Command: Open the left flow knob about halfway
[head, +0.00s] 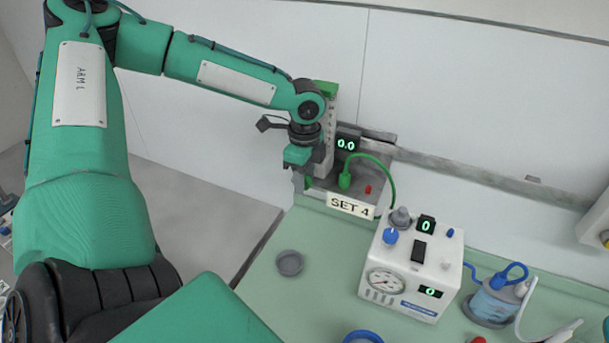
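The flow meter unit (329,125) stands at the back wall, with a green top and a pale upright scale. The display (347,143) beside it reads 0.0, and a card (350,206) in front reads SET 4. My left gripper (304,172) points down at the unit's left side, overlapping its lower part in the picture. Its fingers are small and partly hidden, so I cannot tell their opening or whether they touch anything. A small green part shows just below it; I cannot tell whether this is the left flow knob. My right gripper is not in view.
A green hose (391,183) curves from a green fitting (345,181) beside a small red part (368,189). A white gauge device (411,268) stands on the green worktop (262,306), near a grey round cap (289,263). A clear jar (495,300) stands at right.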

